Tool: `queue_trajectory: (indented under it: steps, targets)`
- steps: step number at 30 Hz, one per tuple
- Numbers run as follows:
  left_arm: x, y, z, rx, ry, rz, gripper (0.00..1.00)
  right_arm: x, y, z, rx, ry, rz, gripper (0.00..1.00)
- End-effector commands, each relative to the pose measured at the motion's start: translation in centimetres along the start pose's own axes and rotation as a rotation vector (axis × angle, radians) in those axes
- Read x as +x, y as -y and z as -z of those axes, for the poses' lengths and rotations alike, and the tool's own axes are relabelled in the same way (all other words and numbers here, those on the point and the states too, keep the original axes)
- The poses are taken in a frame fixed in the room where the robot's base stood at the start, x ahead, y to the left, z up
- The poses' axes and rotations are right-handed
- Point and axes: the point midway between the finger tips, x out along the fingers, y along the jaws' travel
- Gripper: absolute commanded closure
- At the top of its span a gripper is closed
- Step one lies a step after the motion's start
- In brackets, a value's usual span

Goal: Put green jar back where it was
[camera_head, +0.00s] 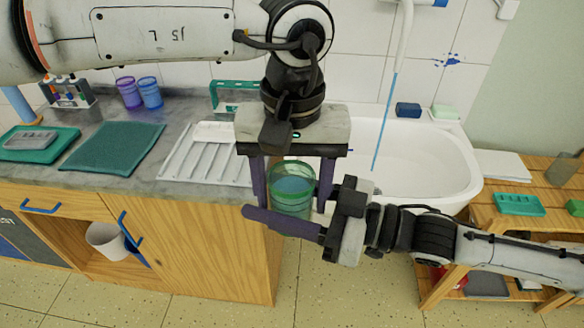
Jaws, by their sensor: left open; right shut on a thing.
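My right gripper (272,207), reaching in from the right, is shut on the jar. One of its purple fingers crosses in front of the jar's lower part; the other finger is mostly hidden behind it. My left gripper (291,195) points down from above and is open, with one finger on each side of the jar. I cannot tell whether its fingers touch the jar.
A white sink (425,165) with a ribbed drainboard (205,160) lies behind the grippers. Blue water runs from the tap. A grey counter (110,185) at left holds two cups (139,93), a teal mat (112,148) and a tray (65,150). A wooden shelf table (490,220) stands at right.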

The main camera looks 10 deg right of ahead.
Motion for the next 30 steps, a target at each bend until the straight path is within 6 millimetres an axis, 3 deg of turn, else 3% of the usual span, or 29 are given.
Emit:
queue_trajectory:
  steps: [6,14,17,21,22,24,26,30]
  targets:
    - [1.6,0.0,0.0,0.000,0.000,0.001,0.42,0.0,0.0,0.1,-0.001,-0.002,0.001,0.77]
    - [1.8,0.0,0.0,0.000,0.000,0.000,0.42,0.0,0.0,0.1,-0.001,-0.002,0.001,0.77]
    - [1.8,0.0,0.0,0.000,0.000,0.000,0.53,0.0,0.0,0.1,-0.001,-0.002,0.001,0.77]
    - [1.7,0.0,0.0,0.001,0.000,-0.001,0.77,0.0,0.0,0.1,-0.001,-0.002,0.001,0.77]
    - [1.7,-0.1,0.0,0.000,0.000,-0.001,0.80,0.0,0.0,0.1,-0.001,-0.002,0.001,0.50]
    - [1.7,-0.1,0.0,0.001,0.000,-0.002,0.80,0.0,0.0,0.1,-0.001,-0.002,0.001,0.38]
    - [1.7,-0.1,0.0,0.001,0.000,-0.002,0.80,0.0,0.0,0.1,-0.001,-0.002,0.001,0.30]
    - [1.7,0.0,0.0,0.000,0.000,-0.001,0.80,0.0,0.0,0.1,-0.001,-0.001,0.000,0.30]
